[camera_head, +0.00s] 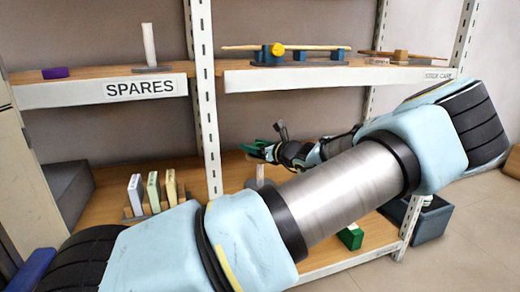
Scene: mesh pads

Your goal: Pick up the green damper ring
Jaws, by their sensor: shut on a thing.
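My gripper (272,151) is at the far end of my arm, above the lower wooden shelf and right of the perforated white post. It is shut on a small green thing (256,147), which looks like the green damper ring. The green thing is small in the picture, so its full outline and opening are unclear. A short pale post (260,172) stands just below it. I cannot tell whether the ring touches this post.
Pale upright blocks (136,195) stand in a rack left of my arm. A green block (350,236) lies on the lower shelf. The upper shelf (100,93), labelled SPARES, holds a purple block (55,73) and a white peg (149,45). My arm hides much of the lower shelf.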

